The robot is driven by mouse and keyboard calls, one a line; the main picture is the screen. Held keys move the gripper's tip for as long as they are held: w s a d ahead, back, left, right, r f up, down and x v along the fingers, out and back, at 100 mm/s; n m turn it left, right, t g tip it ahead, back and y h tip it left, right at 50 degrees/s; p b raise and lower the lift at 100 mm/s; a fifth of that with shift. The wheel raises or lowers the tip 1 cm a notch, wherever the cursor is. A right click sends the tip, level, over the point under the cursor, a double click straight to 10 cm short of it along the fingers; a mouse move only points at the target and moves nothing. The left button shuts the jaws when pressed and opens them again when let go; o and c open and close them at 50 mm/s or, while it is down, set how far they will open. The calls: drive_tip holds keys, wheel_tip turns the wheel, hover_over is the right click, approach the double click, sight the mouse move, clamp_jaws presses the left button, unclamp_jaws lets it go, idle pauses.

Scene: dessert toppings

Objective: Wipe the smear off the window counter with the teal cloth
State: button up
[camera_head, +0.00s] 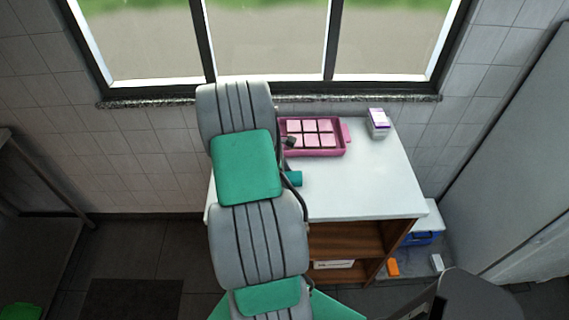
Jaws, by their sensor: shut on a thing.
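The window counter (365,185) is a white-topped table below the window. A small teal piece (294,178), likely the teal cloth, shows at the right edge of my arm, over the counter's left part. The rest of it is hidden behind my arm. My grey and green arm reaches over the left side of the counter and hides my gripper, so I cannot see its fingers or its hold on the cloth. I see no smear on the visible part of the counter; the area under the arm is hidden.
A pink tray (346,150) with several pink squares stands at the counter's back, close to my arm. A white and purple container (378,124) stands at the back right corner. The counter's front right is clear. Below are shelves and a blue-white box (424,238).

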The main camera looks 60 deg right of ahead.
wheel_tip(320, 180, up, 3)
drive_tip(key=shift+s+f+p, duration=0.15)
drive_tip(key=shift+p, duration=0.5)
wheel_tip(320, 180, up, 2)
drive_tip(key=shift+r+p, duration=0.1)
drive_tip(key=shift+p, duration=0.95)
drive_tip(key=shift+r, duration=0.95)
